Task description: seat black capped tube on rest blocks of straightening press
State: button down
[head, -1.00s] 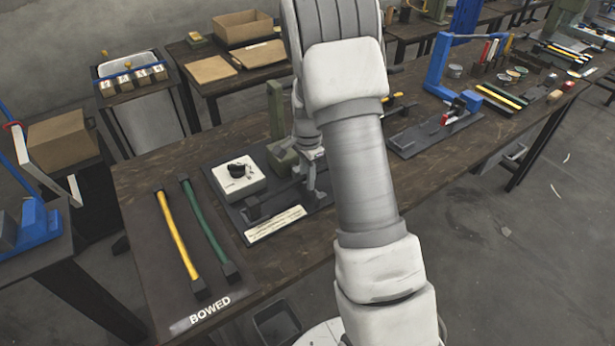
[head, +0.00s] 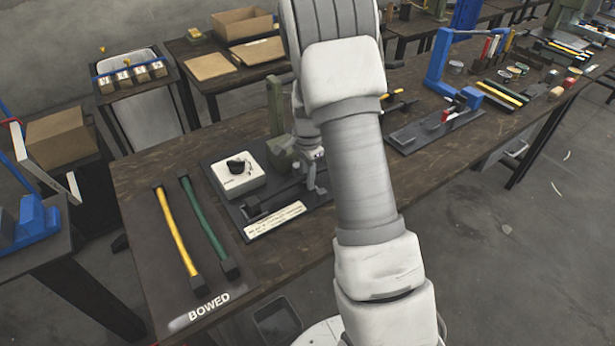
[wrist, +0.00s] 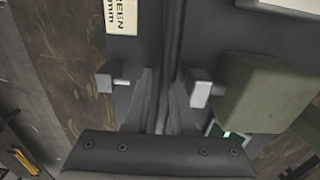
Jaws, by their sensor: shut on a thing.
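The straightening press stands on a dark base plate (head: 226,208) on the bench, with a green column (head: 275,108) and a white dial box (head: 238,174). My gripper (wrist: 162,95) is shut on the black tube (wrist: 172,35), which runs lengthwise between the fingers in the wrist view. In the head view the tube (head: 283,197) lies low over the press plate, beside the dial box. Small pale blocks stand left (wrist: 104,83) and right (wrist: 200,95) of the tube in the wrist view. I cannot tell whether the tube touches the rest blocks. My arm hides part of the press.
A mat marked BOWED (head: 165,290) holds a yellow tube (head: 178,240) and a green tube (head: 205,222), both with black caps, left of the press. A label plate (head: 275,220) lies at the press's front. A blue-framed press (head: 437,75) stands farther right.

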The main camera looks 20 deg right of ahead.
jog(key=c, duration=0.7)
grip_release()
jog(key=s+a+r+n+t+p, duration=0.1)
jog(key=s+r+p, duration=0.1)
jog(key=r, duration=1)
jog(key=s+a+r+n+p, duration=0.1)
jog(key=s+a+r+n, duration=0.1)
jog(key=r, duration=1)
jog(key=s+a+r+n+t, duration=0.1)
jog(key=s+a+r+n, duration=0.1)
jog(key=s+n, duration=0.2)
jog(key=s+a+r+n+t+p, duration=0.1)
jog(key=s+a+r+n+t, duration=0.1)
jog(key=s, duration=0.8)
jog(key=s+a+r+n+t+p, duration=0.1)
jog(key=s+a+r+n, duration=0.2)
jog(key=s+n, duration=0.3)
jog(key=shift+s+r+n+t, duration=0.3)
jog(key=shift+s+r+n, duration=0.1)
jog(key=shift+s+r, duration=0.3)
